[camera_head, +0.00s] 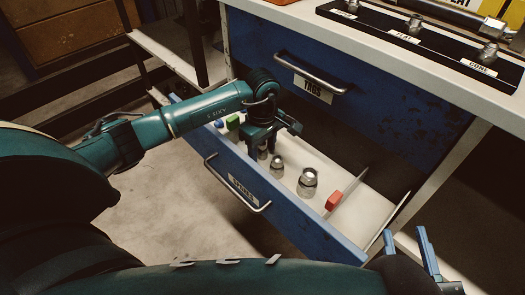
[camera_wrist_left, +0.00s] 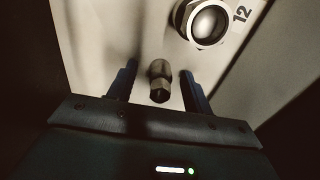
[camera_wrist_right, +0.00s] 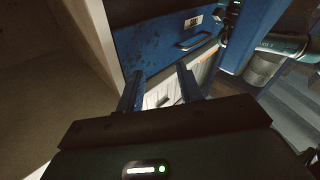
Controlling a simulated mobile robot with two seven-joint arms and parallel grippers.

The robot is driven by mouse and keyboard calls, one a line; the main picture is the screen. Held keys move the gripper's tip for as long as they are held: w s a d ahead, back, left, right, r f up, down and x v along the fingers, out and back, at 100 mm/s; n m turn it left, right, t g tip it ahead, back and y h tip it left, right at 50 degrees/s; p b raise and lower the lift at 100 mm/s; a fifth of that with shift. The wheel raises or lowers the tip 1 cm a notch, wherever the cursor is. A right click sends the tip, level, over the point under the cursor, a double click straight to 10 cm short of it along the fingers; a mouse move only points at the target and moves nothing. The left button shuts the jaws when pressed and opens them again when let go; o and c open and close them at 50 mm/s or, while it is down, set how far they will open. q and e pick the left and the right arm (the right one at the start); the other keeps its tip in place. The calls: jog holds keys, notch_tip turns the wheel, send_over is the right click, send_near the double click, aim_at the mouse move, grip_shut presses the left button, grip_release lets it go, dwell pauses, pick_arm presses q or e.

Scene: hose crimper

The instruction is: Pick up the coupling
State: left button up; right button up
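The open lower drawer holds several metal couplings on its pale floor. A small coupling (camera_wrist_left: 160,82) stands between the parted fingers of my left gripper (camera_wrist_left: 159,85) in the left wrist view, with a gap on each side. A larger coupling (camera_wrist_left: 207,23) is beyond it, beside a printed 12. In the head view my left gripper (camera_head: 261,143) reaches down into the drawer, partly hiding the small coupling. A medium coupling (camera_head: 277,167) and a large coupling (camera_head: 308,182) stand to its right. My right gripper (camera_wrist_right: 161,88) is open and empty, outside the drawer.
The blue drawer front (camera_head: 290,222) has a metal handle (camera_head: 237,184). A red block (camera_head: 333,200) and a green block (camera_head: 233,121) lie in the drawer. A black rack (camera_head: 420,40) with fittings sits on the bench top.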

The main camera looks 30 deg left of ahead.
pick_arm(q)
jog(key=c, duration=1)
jog(key=shift+r, duration=0.1)
